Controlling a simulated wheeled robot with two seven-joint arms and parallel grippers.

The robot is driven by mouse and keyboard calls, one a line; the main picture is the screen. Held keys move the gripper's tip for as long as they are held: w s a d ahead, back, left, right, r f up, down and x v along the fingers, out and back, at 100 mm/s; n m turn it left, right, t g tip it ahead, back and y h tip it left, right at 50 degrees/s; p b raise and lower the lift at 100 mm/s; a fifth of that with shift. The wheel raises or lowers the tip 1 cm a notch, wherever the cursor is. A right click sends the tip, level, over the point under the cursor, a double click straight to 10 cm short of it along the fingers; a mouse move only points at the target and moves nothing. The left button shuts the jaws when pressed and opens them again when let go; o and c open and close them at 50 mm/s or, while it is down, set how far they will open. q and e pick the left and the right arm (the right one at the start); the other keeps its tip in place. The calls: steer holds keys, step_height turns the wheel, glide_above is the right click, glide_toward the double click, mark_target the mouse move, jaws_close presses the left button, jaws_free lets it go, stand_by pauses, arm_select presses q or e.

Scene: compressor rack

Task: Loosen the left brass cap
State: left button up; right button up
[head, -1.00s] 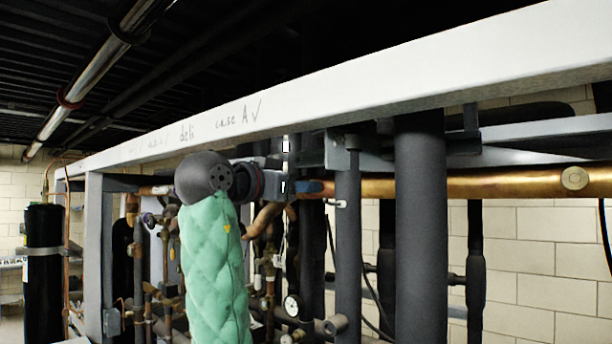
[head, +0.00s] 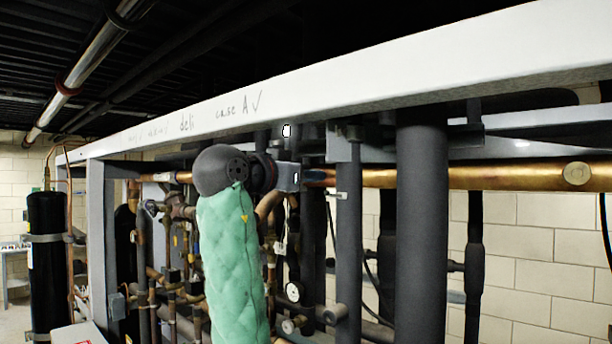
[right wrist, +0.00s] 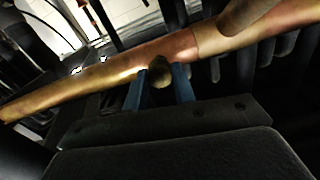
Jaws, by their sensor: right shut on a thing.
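The left brass cap (right wrist: 160,72) shows in the right wrist view as a dull brass knob in front of the copper pipe (right wrist: 110,84). My right gripper (right wrist: 160,90) has its two blue fingers on either side of the cap and is shut on it. In the head view my right gripper (head: 312,177) reaches the copper pipe just under the white beam, and the cap is hidden there behind the fingers. My left gripper is not in view.
A white beam (head: 330,85) runs just above my right gripper. Thick dark insulated pipes (head: 422,230) stand to its right. A brass fitting (head: 577,174) sits farther right on the copper pipe. Gauges and thin pipes crowd the space below.

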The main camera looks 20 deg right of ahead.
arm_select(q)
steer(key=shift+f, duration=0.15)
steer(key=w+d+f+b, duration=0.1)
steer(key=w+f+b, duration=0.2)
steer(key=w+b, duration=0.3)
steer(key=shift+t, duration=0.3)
arm_select(e)
steer(key=shift+a+n, duration=0.1)
steer(key=shift+n, duration=3.5)
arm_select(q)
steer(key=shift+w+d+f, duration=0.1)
arm_select(e)
steer(key=shift+r, duration=0.1)
steer(key=o, duration=1)
steer(key=shift+w+a, duration=0.1)
steer(key=shift+a, duration=0.05)
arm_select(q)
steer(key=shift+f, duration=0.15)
